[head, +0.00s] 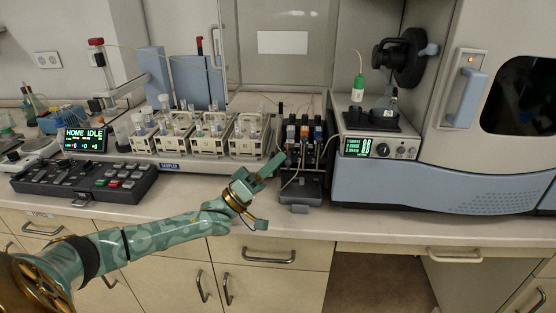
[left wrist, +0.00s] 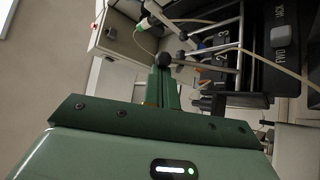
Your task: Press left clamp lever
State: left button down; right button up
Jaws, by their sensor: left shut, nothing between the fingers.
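The black pump unit (head: 300,192) stands on the counter between the sampler and the spectrometer. Several upright clamp levers with orange and blue parts (head: 304,131) rise from it, with thin tubes running around them. In the left wrist view, metal levers with black ball knobs (left wrist: 164,59) show beside numbered black blocks (left wrist: 222,62). My left gripper (head: 277,160) is shut and empty, just left of the pump in the head view. Its green fingers (left wrist: 163,88) point toward the nearest knob; whether they touch it I cannot tell. My right gripper is not in view.
The sampler (head: 170,167) with racks of vials (head: 247,138) stands left of the pump. A black keypad box (head: 85,182) lies at the counter's front left. A display unit (head: 372,147) and the spectrometer (head: 480,190) stand to the right. A drawer handle (head: 268,256) juts out below the counter.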

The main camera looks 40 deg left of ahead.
pick_arm(q)
jog(key=shift+s, duration=0.2)
jog(key=v, duration=0.7)
jog(key=shift+f, duration=0.2)
jog(key=shift+s, duration=0.15)
dwell(0.3)
